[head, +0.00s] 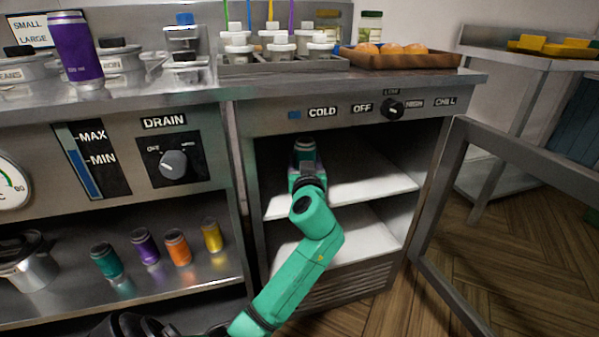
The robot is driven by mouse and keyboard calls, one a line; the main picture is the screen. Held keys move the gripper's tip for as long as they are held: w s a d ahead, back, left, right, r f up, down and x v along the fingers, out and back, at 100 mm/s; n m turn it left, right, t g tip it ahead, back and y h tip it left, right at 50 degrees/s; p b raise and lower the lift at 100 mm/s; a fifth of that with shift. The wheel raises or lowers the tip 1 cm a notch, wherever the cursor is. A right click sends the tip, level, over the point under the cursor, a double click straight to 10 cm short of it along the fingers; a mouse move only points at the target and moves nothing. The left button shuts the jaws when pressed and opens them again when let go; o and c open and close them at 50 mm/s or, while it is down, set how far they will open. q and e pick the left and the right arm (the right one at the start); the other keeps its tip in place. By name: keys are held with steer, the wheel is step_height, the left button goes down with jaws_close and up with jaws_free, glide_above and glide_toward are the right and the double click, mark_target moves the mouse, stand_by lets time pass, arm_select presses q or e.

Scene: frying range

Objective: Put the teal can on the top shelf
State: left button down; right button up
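My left gripper (307,177) reaches into the open cold cabinet at its upper shelf (375,178). A small dark can (305,151), teal-looking in the shade, is at its fingers. Its base is hidden by the gripper, so I cannot tell if it touches the shelf. The finger gap is too small and dark to judge. Another teal can (106,260) stands upright on the metal shelf at left, beside a purple can (145,246), an orange can (178,247) and a yellow can (212,236). My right gripper is not in view.
The cabinet door (440,200) stands open to the right. The lower cabinet shelf (370,238) looks bare. A large purple can (75,48), a rack of tubs (285,64) and a wooden tray (400,62) are on the counter. A metal pot (27,262) is at far left.

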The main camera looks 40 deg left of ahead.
arm_select(q)
steer(key=s+a+x, duration=0.1)
steer(key=x, duration=0.4)
step_height(320, 180, down, 7)
steer(key=b, duration=0.4)
steer(key=shift+w+a+f, duration=0.1)
steer(key=shift+w, duration=0.1)
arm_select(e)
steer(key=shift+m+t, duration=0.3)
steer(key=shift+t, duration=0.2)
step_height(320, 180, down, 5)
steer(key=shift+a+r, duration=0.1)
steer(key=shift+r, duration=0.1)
arm_select(q)
steer(key=shift+c, duration=0.4)
jaws_free()
